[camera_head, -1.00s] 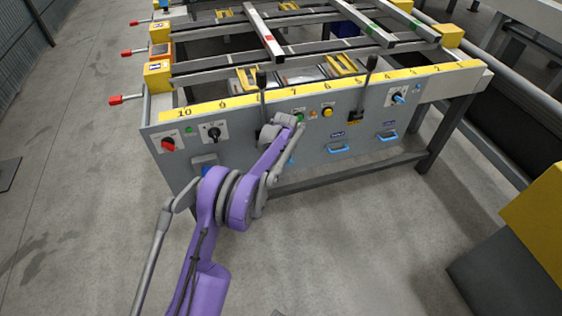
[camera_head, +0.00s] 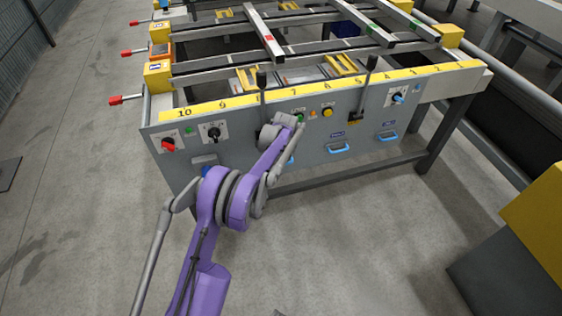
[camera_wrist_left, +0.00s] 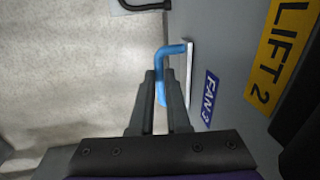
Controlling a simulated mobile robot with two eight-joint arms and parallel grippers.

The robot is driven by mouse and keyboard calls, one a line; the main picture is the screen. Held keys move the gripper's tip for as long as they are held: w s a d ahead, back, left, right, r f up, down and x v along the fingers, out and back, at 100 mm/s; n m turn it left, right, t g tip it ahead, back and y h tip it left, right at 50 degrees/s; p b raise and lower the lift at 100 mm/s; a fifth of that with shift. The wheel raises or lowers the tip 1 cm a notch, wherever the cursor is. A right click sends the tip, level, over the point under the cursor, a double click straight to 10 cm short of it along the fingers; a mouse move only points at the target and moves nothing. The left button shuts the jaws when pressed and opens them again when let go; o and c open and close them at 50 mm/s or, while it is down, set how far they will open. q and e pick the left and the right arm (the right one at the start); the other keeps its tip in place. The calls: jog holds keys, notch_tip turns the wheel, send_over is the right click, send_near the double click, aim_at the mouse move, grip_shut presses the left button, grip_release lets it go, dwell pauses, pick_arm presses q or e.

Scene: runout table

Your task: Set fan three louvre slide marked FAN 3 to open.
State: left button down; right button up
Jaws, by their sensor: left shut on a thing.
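The FAN 3 slide has a blue bent handle (camera_wrist_left: 161,94) on the grey panel, with a pale strip (camera_wrist_left: 189,72) at its base. The blue FAN 3 label (camera_wrist_left: 209,98) is beside it in the wrist view. My left gripper (camera_wrist_left: 159,80) is shut on the handle, one dark finger on each side. In the head view only a small blue piece of a handle (camera_head: 291,160) shows beside my purple arm, which hides most of that spot. My left fingertips are hidden there. My right gripper is in neither view.
Two more blue handles (camera_head: 338,148) (camera_head: 388,136) sit to the right on the panel. A red knob (camera_head: 168,145), a black rotary switch (camera_head: 213,133) and two upright levers (camera_head: 262,92) (camera_head: 364,88) are close by. A yellow LIFT 2 label (camera_wrist_left: 283,55) is near the gripper.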

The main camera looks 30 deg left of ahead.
pick_arm(q)
jog(key=s+d, duration=0.5)
jog(key=d, duration=0.1)
jog(key=shift+p, duration=0.4)
jog(key=c, duration=0.9)
grip_release()
jog(key=r+p, duration=0.1)
jog(key=r, duration=0.2)
jog(key=s+d+r, duration=0.1)
jog(key=r, duration=0.3)
jog(key=r+p, duration=0.1)
jog(key=r, duration=0.2)
jog(key=shift+s+d+r+p, duration=0.15)
jog(key=shift+d+r+p, duration=0.1)
jog(key=shift+r+p, duration=0.1)
